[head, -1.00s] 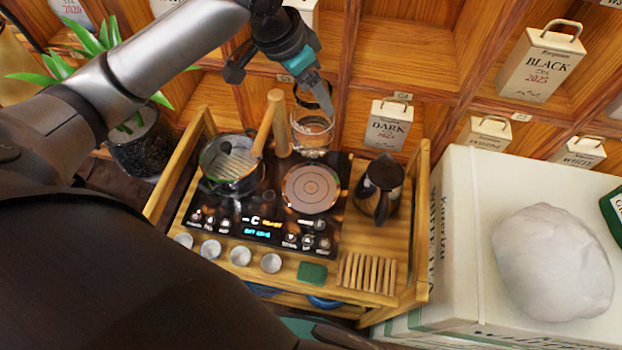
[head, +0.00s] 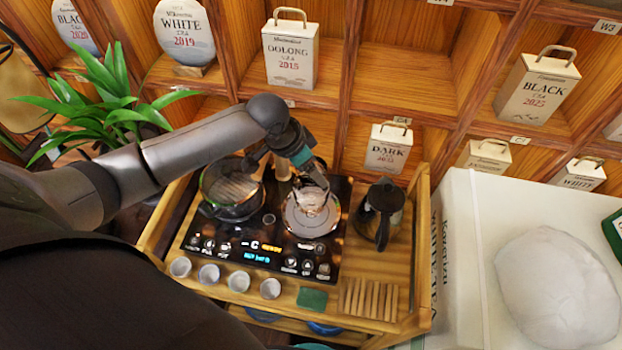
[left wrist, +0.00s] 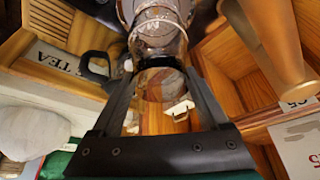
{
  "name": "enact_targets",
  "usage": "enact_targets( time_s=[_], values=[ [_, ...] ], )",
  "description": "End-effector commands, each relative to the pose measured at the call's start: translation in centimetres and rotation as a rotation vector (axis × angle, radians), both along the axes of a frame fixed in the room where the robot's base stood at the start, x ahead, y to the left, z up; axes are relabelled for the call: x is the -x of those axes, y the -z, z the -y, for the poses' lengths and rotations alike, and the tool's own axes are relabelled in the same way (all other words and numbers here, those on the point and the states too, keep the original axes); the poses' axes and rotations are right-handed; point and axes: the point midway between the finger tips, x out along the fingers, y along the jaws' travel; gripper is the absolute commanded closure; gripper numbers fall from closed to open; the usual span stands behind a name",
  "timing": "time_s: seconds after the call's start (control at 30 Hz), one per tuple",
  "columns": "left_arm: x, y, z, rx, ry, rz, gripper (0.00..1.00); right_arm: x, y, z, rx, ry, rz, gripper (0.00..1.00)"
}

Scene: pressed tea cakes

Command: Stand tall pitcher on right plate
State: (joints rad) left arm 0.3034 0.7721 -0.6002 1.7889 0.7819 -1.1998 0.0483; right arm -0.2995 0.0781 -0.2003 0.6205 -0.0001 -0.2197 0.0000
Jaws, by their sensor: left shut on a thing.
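The tall clear glass pitcher (head: 313,201) is in my left gripper (head: 312,180). It appears over the right plate (head: 292,222), a round grey disc on the black cooktop. I cannot tell whether its base touches the plate. In the left wrist view the gripper (left wrist: 158,80) has its fingers on both sides of the pitcher's dark band, and the glass pitcher (left wrist: 158,28) extends beyond them. The pitcher's base is hard to make out. My right gripper is not in view.
A glass pot (head: 232,190) stands on the left of the cooktop (head: 265,242). A dark kettle (head: 380,212) stands to the right. Several small cups (head: 239,281), a green block (head: 312,299) and a slatted wooden rack (head: 369,298) line the front. Shelves with tins are behind.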

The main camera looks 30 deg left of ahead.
Motion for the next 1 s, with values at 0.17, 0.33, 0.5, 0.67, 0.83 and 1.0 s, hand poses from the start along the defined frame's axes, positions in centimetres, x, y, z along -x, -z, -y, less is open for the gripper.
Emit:
enact_targets(
  time_s=[0.17, 0.33, 0.5, 0.67, 0.83, 1.0],
  values=[
    [0.0, 2.1, 0.0, 0.0, 0.0, 0.0, 1.0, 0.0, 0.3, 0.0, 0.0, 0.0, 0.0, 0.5],
    [-0.1, 4.1, 0.0, 0.0, 0.0, 0.002, 1.0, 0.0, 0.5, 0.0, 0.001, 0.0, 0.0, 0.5],
    [-0.1, 4.3, 0.0, 0.0, 0.001, 0.003, 1.0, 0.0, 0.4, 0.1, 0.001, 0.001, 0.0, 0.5],
    [-0.1, 4.3, 0.0, 0.0, 0.001, 0.003, 1.0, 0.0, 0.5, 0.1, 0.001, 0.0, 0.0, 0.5],
    [0.0, 4.7, 0.0, 0.0, 0.001, 0.0, 0.17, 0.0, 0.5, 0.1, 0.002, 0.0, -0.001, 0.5],
    [0.0, 4.7, 0.0, 0.0, 0.001, 0.0, 0.0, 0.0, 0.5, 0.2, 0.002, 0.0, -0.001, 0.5]
  ],
)
